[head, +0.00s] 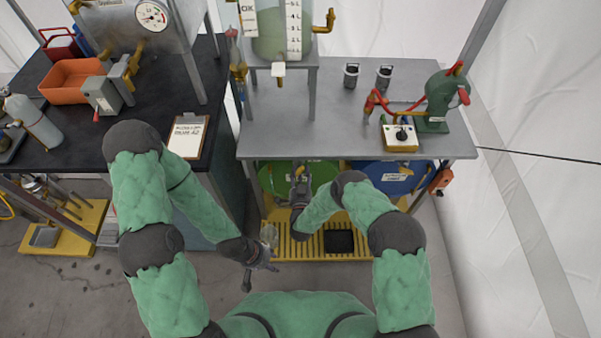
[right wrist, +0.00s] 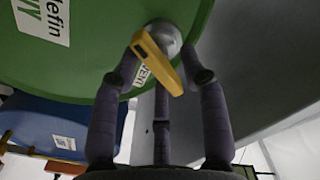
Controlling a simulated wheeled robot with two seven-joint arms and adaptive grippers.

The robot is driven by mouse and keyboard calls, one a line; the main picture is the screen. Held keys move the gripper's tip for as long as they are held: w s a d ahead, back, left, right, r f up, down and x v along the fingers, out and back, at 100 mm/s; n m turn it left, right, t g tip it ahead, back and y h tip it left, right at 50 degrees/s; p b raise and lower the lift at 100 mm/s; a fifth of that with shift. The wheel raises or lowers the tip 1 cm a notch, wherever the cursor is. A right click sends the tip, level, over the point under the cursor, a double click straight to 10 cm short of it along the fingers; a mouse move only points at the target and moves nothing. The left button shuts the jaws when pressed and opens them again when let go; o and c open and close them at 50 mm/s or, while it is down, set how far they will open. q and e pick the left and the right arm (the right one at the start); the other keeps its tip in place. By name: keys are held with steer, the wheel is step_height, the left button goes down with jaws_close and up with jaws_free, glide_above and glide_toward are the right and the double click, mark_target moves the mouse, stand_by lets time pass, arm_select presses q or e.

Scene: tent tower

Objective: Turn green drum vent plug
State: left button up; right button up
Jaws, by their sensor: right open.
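The green drum (head: 272,178) lies under the grey bench in the head view, and its green end (right wrist: 70,75) fills the upper left of the right wrist view. The vent plug (right wrist: 158,60) has a yellow lever on a round grey boss, beside a white VENT label (right wrist: 142,75). My right gripper (head: 299,174) is in front of the drum. In the right wrist view its open fingers (right wrist: 161,62) stand on both sides of the lever, apart from each other. Contact with the lever cannot be told. My left gripper (head: 262,270) is open and empty, low over the floor.
A blue drum (head: 390,175) lies right of the green one. A yellow slatted platform (head: 290,245) with a black tray (head: 339,241) is below. The grey bench top (head: 330,125) overhangs the drums. An orange box (head: 441,180) is at the bench's right end.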

steer(key=shift+w, duration=0.65)
steer(key=c, duration=0.8)
steer(key=shift+m, duration=0.3)
steer(key=m+b, duration=0.1)
steer(key=m, duration=0.2)
steer(key=m+b, duration=0.1)
steer(key=m, duration=0.1)
steer(key=shift+d+f+b, duration=0.1)
steer(key=shift+f+b, duration=0.2)
steer(key=shift+b, duration=0.05)
steer(key=m+b, duration=0.2)
steer(key=m, duration=0.3)
steer(key=shift+f+m, duration=0.15)
steer(key=shift+m, duration=0.25)
